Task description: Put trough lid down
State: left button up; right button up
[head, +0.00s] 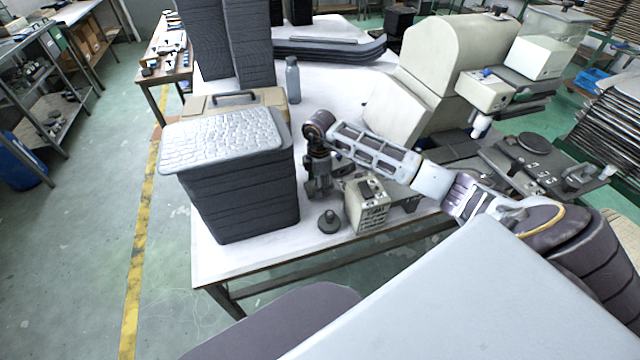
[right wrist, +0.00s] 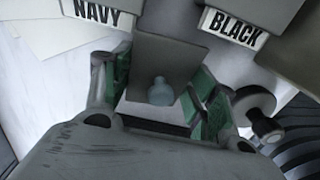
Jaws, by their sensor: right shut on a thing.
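My right gripper (head: 318,190) points down over the white table, just right of the tall dark stack. In the right wrist view its green-padded fingers (right wrist: 163,100) are shut on a grey-beige piece (right wrist: 170,55) with a small pale blue knob (right wrist: 161,91), which looks like the trough lid. In the head view the lid is hidden by the gripper. Two light labels reading NAVY (right wrist: 104,12) and BLACK (right wrist: 233,27) show ahead of the fingers, on grey-beige parts. I cannot tell whether the lid touches anything below. My left gripper is not in view.
A dark stack (head: 243,200) topped by a pale textured panel (head: 222,138) stands at left. A small beige box (head: 367,207) and a dark knobbed weight (head: 329,222) stand close to the gripper. A grey bottle (head: 292,80) stands behind. A large beige machine (head: 460,62) fills the right.

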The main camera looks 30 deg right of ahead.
jog(key=shift+s+d+f, duration=0.2)
jog(key=shift+f, duration=0.2)
jog(key=o, duration=1.4)
jog(key=shift+w, duration=0.1)
jog(key=shift+r, duration=0.2)
notch_tip(320, 180, up, 12)
jog(key=shift+f, duration=0.1)
